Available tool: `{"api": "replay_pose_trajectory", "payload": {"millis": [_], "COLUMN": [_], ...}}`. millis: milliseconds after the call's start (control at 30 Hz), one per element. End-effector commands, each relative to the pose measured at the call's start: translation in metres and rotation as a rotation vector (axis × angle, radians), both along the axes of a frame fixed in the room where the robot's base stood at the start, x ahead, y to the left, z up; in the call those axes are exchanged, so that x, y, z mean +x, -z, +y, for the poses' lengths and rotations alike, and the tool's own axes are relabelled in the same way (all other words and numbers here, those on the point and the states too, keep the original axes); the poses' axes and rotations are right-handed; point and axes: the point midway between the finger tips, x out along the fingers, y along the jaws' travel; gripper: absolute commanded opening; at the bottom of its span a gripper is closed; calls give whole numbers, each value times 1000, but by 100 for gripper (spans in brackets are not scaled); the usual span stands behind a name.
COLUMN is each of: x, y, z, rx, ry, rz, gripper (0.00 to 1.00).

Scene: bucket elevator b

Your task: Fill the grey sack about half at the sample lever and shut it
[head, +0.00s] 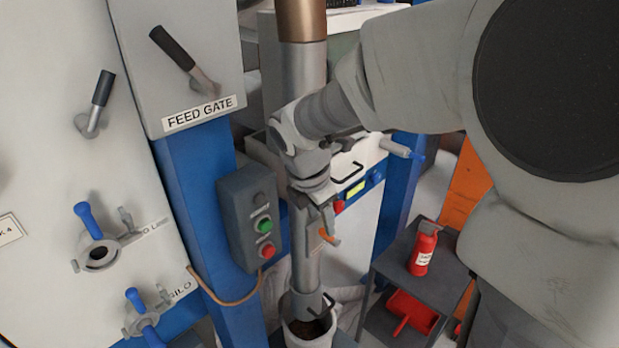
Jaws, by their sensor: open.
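The grey sack (309,340) hangs at the foot of the grey vertical pipe (306,272). Its mouth is open under the spout, and something dark brown shows inside; its lower part is out of frame. An orange lever (328,237), which looks like the sample lever, sits on the pipe's right side. My gripper (322,222) points down in front of the pipe, right at this lever. It is open; its fingers partly overlap the lever, and I cannot tell whether they touch it. A dark curved handle (328,304) sits beside the spout just above the sack.
Left of the pipe is a control box (253,218) with green and red buttons on a blue post (212,185). Above is the feed gate lever (178,52).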

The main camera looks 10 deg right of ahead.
Motion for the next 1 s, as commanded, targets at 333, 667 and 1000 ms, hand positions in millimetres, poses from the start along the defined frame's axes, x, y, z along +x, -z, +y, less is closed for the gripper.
{"api": "replay_pose_trajectory", "payload": {"millis": [333,667,1000], "x": [-18,-24,-26], "y": [-79,-104,-105], "z": [16,22,21], "rx": [0,0,4], "ry": [-2,0,15], "rz": [-5,0,-5], "gripper": [52,52,52]}}
